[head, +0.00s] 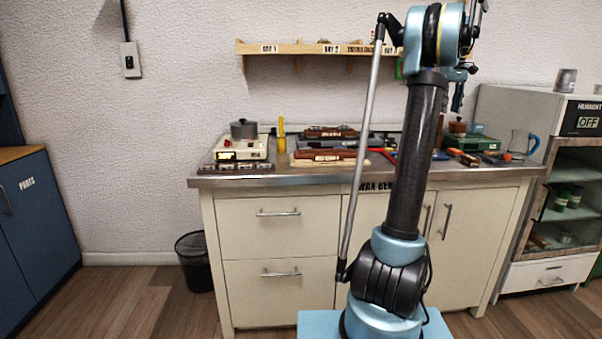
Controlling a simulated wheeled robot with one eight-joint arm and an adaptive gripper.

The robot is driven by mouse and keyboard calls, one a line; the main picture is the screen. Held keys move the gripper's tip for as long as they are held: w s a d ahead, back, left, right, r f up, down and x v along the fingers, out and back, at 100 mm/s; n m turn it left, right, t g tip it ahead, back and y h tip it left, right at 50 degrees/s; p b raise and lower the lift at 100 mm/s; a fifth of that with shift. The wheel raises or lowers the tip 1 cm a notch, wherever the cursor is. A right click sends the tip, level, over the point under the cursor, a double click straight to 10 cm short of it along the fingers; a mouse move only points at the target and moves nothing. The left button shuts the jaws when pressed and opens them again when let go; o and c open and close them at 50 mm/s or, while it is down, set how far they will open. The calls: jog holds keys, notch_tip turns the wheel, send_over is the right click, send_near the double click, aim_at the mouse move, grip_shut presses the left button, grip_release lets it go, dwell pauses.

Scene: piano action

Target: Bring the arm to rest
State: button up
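My arm rises in front of the bench, with its dark upright link and its blue upper joint right of the middle in the head view. A blue and dark part hangs behind the upper joint, above the right part of the bench, and may be my gripper (457,98). It is small and partly covered by my own arm. I cannot make out its fingertips or whether it holds anything.
The bench (230,182) carries a device with a pot (243,130), dark red-brown parts (325,154) and a green box (472,143). A shelf (300,48) hangs above. A cabinet marked HUMIDITY (555,117) stands at right, a bin (194,262) at left.

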jog(key=s+a+f+t, duration=0.1)
jog(key=s+a+f, duration=0.4)
jog(key=s+a, duration=0.6)
jog(key=s+a+f, duration=0.5)
jog(key=s+a, duration=0.2)
jog(key=a, duration=0.8)
jog(key=s+a+f, duration=0.5)
jog(key=s+f, duration=0.5)
jog(key=f, duration=0.2)
jog(key=s+a+f, duration=0.6)
jog(key=s+f, duration=0.5)
jog(key=f, duration=0.1)
jog(key=shift+s+f+m+t, duration=0.2)
jog(key=shift+s+m+t, duration=0.1)
jog(key=shift+t, duration=0.1)
jog(key=shift+w+a, duration=0.1)
jog(key=shift+w, duration=0.05)
jog(key=shift+w+f, duration=0.2)
jog(key=shift+w, duration=0.15)
jog(key=shift+s, duration=0.1)
